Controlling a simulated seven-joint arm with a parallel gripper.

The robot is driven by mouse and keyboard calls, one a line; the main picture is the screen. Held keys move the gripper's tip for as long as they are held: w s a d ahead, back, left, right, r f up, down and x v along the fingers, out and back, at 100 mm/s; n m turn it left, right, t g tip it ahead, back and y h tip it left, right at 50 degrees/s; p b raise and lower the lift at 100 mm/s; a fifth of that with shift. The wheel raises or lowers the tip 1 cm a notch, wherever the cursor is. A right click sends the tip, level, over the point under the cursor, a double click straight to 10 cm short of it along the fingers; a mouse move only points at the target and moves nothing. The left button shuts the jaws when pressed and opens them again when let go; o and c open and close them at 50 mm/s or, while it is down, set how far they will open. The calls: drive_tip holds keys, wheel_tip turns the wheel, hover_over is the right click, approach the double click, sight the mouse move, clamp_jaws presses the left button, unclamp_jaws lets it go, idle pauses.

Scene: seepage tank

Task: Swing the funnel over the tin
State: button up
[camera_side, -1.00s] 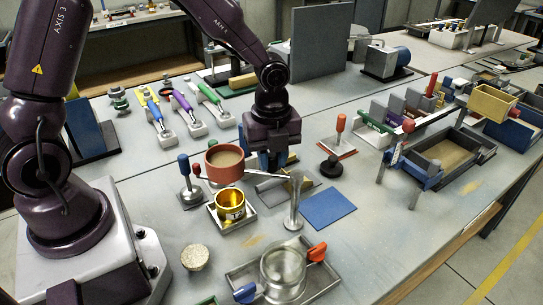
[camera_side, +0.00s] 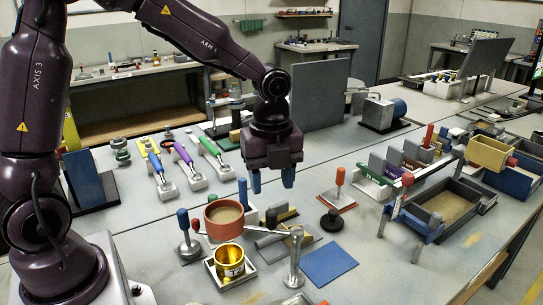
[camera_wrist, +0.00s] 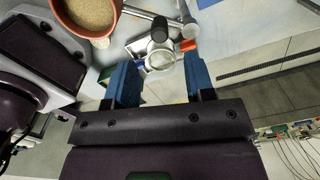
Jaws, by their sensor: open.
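The funnel (camera_side: 225,218) is a terracotta-coloured round bowl holding sand, with a thin bar running right to a grey metal post (camera_side: 295,262). In the side view it appears just behind and above the golden tin (camera_side: 229,264); I cannot tell whether it is directly over it. The tin stands upright in a pale square tray. My gripper (camera_side: 272,180) is open and empty, raised above the table behind and to the right of the funnel. In the wrist view, the gripper (camera_wrist: 160,82) shows two separated blue fingers, with the funnel (camera_wrist: 92,14) at top left. The tin is not visible there.
A blue-handled clamp (camera_side: 187,240) stands left of the funnel. A black knob (camera_side: 331,222) and a red-handled clamp (camera_side: 339,188) stand to the right. A blue flat plate (camera_side: 328,263) lies beside the post.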

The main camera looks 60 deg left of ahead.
wheel_tip(320, 180, up, 5)
drive_tip(key=shift+r, duration=0.1)
idle(0.4)
drive_tip(key=s+a+r+n+t, duration=0.1)
drive_tip(key=s+r+n+t, duration=0.1)
drive_tip(key=s+n, duration=0.6)
drive_tip(key=s+a+r+n+t, duration=0.2)
drive_tip(key=s+n, duration=0.6)
drive_tip(key=n, duration=0.5)
drive_tip(key=shift+r+t, duration=0.8)
drive_tip(key=shift+r, duration=0.15)
